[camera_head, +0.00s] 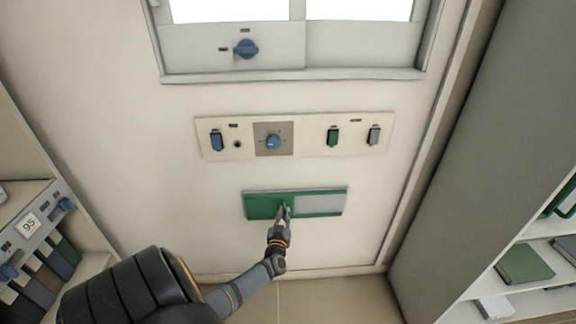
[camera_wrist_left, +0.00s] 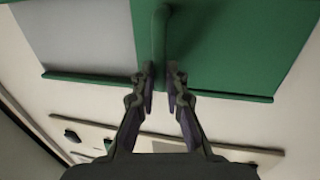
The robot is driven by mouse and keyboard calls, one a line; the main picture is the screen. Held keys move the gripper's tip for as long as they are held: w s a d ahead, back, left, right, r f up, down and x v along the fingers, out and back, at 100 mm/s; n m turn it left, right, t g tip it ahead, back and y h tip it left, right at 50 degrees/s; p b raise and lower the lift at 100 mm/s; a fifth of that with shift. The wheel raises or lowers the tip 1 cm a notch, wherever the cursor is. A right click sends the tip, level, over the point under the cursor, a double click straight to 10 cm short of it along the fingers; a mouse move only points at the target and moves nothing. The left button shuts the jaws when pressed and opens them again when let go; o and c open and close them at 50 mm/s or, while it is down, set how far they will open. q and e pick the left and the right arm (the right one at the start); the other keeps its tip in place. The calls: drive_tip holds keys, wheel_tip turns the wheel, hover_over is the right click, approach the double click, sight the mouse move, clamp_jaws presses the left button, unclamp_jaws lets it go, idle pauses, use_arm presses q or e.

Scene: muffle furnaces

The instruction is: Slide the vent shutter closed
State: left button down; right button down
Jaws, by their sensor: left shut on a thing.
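The vent shutter (camera_head: 262,206) is a green plate low on the white front panel. It covers the left part of the vent, and a light grey area (camera_head: 318,203) shows to its right inside a green frame. In the left wrist view the green shutter (camera_wrist_left: 235,50) fills the right and the grey area (camera_wrist_left: 85,35) the left. A green upright handle (camera_wrist_left: 159,45) stands at the shutter's edge beside the grey area. My left gripper (camera_head: 285,213) is at this handle, its fingers (camera_wrist_left: 160,78) on either side, shut on it. My right gripper is not in view.
A control strip (camera_head: 295,135) with switches and a blue knob is above the vent. A window frame with a blue knob (camera_head: 246,48) is higher up. Shelves stand at the right, and a unit marked 95 (camera_head: 30,224) at the left.

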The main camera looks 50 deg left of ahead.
use_arm(q)
drive_tip(key=shift+s+a+f, duration=0.1)
drive_tip(key=shift+s, duration=0.05)
drive_tip(key=c, duration=1.4)
unclamp_jaws()
drive_tip(key=shift+s+a, duration=0.1)
drive_tip(key=v, duration=1.2)
